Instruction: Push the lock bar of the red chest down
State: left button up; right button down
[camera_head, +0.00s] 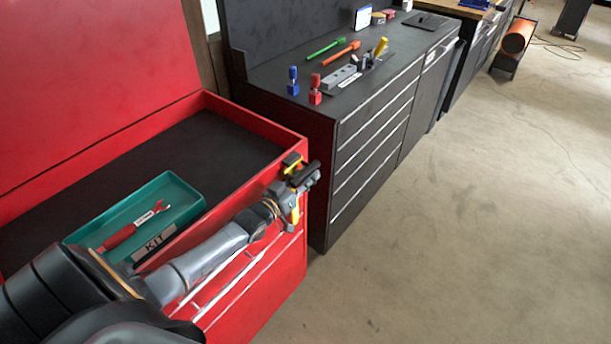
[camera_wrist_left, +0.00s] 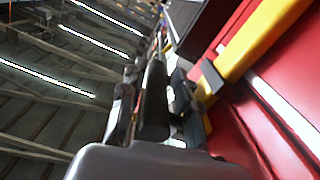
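The red chest (camera_head: 262,207) stands open on the left. Its yellow lock bar (camera_head: 295,214) is at the front right corner, running roughly upright, with a black piece (camera_head: 292,159) at its top. My left gripper (camera_head: 312,170) is at this corner, in front of the bar, and hides its middle. In the left wrist view the yellow bar (camera_wrist_left: 262,42) runs diagonally at the upper right, beside my gripper's dark fingers (camera_wrist_left: 155,85). My right gripper is not in view.
A teal tray (camera_head: 184,187) with a red-handled tool (camera_head: 128,231) sits in the chest. A dark drawer cabinet (camera_head: 345,150) with tools on top stands just beyond.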

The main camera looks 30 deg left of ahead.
pick_arm(q)
jog(key=s+a, duration=0.1)
jog(key=s, duration=1.1)
jog(key=shift+d, duration=0.1)
